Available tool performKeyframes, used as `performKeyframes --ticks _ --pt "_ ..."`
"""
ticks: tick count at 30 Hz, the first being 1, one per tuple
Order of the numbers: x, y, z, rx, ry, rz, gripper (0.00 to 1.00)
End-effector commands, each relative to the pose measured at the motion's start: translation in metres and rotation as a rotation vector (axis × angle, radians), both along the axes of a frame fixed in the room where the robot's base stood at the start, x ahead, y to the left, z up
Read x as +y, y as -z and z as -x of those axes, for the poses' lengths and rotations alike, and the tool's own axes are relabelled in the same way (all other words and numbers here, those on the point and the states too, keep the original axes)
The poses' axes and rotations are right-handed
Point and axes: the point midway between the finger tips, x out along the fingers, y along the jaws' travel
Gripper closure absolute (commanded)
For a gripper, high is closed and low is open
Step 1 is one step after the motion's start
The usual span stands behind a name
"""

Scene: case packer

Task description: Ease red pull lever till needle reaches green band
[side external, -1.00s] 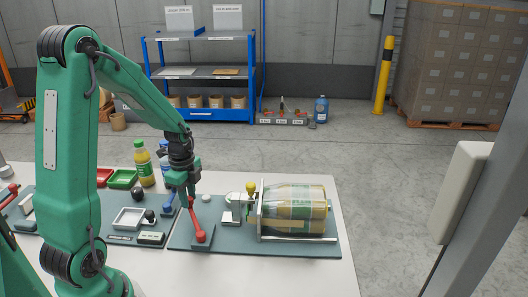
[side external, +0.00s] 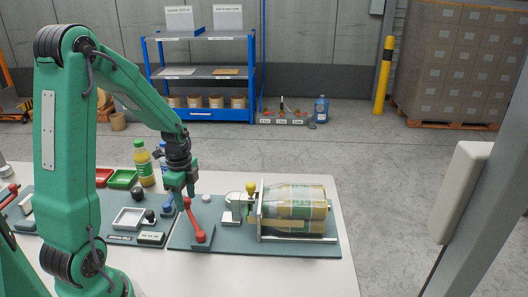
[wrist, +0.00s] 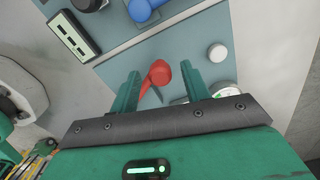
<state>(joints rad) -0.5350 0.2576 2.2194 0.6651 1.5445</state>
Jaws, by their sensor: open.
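The red pull lever (side external: 196,222) rises from its base on the grey-green board and leans toward the upper left in the side view. My gripper (side external: 184,196) is at its upper end. In the wrist view the red lever (wrist: 160,73) stands between my two open fingers (wrist: 160,88), with a gap visible on both sides. A round pale-rimmed object (wrist: 223,88) is partly hidden behind the right finger; I cannot tell whether it is a gauge. No needle or green band can be made out.
A blue lever (side external: 169,208) stands just left of the red one. A white round knob (wrist: 217,53) is to the right in the wrist view.

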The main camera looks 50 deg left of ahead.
Motion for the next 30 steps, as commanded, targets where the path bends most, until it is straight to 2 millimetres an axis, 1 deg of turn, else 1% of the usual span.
performKeyframes --ticks 4,8,11,21,24,30 --pt "0.0 -0.003 0.0 -0.001 0.0 -0.001 0.53" --pt "0.001 -0.012 -0.001 -0.003 0.0 -0.002 0.53" --pt "0.001 -0.021 -0.001 -0.004 0.0 -0.003 0.53" --pt "0.0 -0.063 -0.001 -0.003 0.0 -0.002 0.53" --pt "0.0 -0.072 -0.001 -0.003 0.0 -0.002 0.53" --pt "0.0 -0.078 0.0 0.0 0.0 0.0 0.53"
